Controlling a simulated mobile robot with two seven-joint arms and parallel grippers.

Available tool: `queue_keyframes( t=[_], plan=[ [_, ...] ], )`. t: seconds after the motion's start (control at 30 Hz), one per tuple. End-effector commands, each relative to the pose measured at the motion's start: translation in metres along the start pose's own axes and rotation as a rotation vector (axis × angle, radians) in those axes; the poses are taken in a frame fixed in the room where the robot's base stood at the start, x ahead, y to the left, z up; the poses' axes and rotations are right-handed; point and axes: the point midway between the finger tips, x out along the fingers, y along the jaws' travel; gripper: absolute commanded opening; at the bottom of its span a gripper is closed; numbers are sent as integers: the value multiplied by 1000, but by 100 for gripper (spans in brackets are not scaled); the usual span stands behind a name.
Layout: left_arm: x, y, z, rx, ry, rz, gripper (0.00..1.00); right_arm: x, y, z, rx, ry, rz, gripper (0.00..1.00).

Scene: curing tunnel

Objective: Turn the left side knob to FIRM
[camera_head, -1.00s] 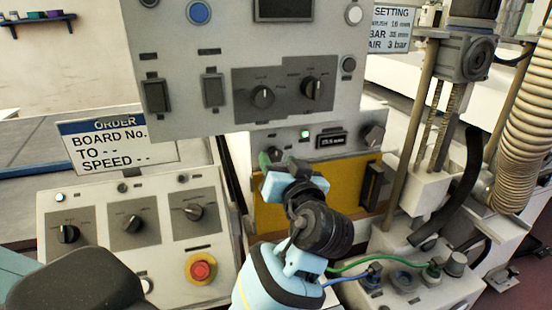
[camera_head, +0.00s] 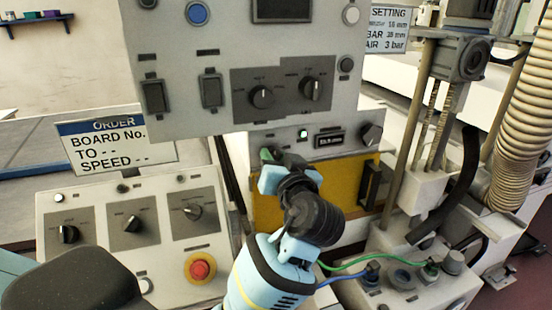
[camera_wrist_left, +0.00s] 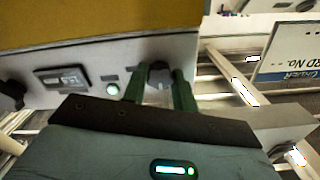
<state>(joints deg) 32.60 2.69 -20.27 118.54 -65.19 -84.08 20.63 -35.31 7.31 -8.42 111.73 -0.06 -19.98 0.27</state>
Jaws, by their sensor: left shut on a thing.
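My left gripper (camera_head: 267,156) reaches up to the left end of the narrow front panel (camera_head: 290,150) under the large grey control box. In the left wrist view, its green fingers (camera_wrist_left: 160,92) are shut on both sides of a dark grey knob (camera_wrist_left: 158,72), the left side knob. In the head view the gripper hides this knob, and its pointer and any FIRM mark cannot be read. A matching knob (camera_head: 371,134) sits at the panel's right end. A small display (camera_head: 330,139) and a lit green lamp (camera_head: 303,133) lie between them. My right gripper is not in view.
The large control box (camera_head: 220,125) overhangs just above. A yellow panel (camera_head: 340,185) with a dark handle is below. A lower left console (camera_head: 110,260) has several knobs and a red button (camera_head: 200,267). Green and blue cables (camera_head: 345,263) run close to my arm.

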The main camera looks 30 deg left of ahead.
Motion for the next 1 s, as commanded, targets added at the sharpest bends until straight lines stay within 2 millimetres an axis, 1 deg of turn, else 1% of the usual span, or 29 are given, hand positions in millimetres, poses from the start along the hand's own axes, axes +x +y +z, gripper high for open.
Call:
queue_keyframes(
  t=[0.17,0.37,1.0],
  plan=[
    [0,0,0,35,-1,0,5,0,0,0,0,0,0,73],
    [0,0,1,143,-2,1,5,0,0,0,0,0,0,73],
    [0,0,1,732,-2,2,5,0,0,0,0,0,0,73]
  ],
)
